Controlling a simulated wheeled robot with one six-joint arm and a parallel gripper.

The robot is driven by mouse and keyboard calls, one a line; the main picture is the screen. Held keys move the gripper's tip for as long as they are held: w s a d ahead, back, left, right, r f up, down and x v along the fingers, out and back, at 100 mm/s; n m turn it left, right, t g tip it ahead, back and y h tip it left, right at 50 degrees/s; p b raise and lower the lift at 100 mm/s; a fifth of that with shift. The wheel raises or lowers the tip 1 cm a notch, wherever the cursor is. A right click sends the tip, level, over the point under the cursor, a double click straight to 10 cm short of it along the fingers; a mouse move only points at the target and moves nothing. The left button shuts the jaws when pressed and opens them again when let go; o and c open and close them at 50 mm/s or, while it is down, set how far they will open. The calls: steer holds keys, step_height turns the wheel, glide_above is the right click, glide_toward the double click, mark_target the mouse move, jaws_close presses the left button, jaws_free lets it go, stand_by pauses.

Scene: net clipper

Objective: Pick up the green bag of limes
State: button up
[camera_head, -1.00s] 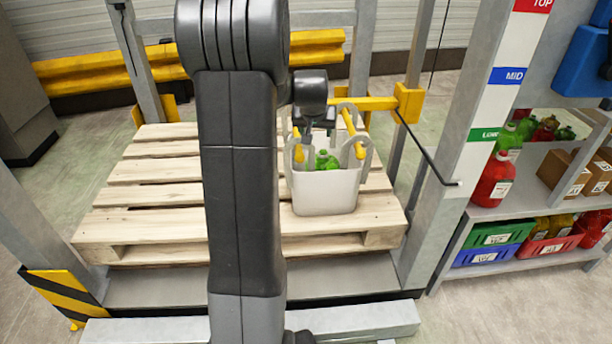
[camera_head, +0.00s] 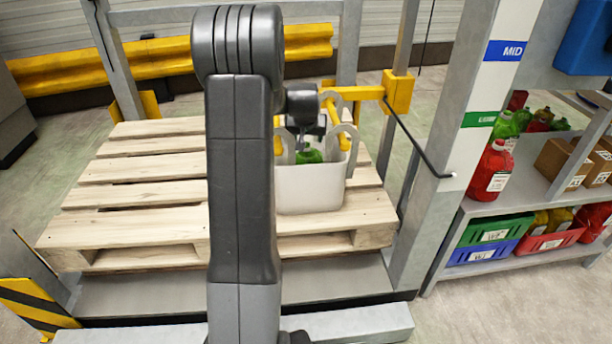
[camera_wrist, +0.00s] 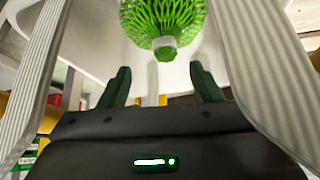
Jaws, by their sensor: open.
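The green bag of limes (camera_head: 309,156) is in a white tote (camera_head: 312,188) with light handles, on the wooden pallet. Its netting and gathered end show in the wrist view (camera_wrist: 163,20), at the top, just beyond my fingers. My gripper (camera_head: 306,146) points down into the tote's opening above the bag. In the wrist view my gripper (camera_wrist: 160,85) is open, with its dark green-tinged fingers apart and nothing between them except a pale strip behind. The lower part of the bag is hidden by the tote wall in the head view.
The tote's handles (camera_wrist: 42,75) rise close on both sides of my gripper. Yellow bars stand beside the tote on the pallet (camera_head: 150,222). A metal post (camera_head: 455,130) and a shelf with bottles and crates (camera_head: 495,230) are at the right.

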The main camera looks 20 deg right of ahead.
mark_target(311, 156)
steer(key=x, duration=0.2)
steer(key=b+x, duration=0.2)
steer(key=x, duration=0.1)
steer(key=shift+w+a+f, duration=0.25)
steer(key=shift+a+f, duration=0.05)
steer(key=shift+r, duration=0.1)
steer(key=shift+c, duration=0.2)
jaws_close()
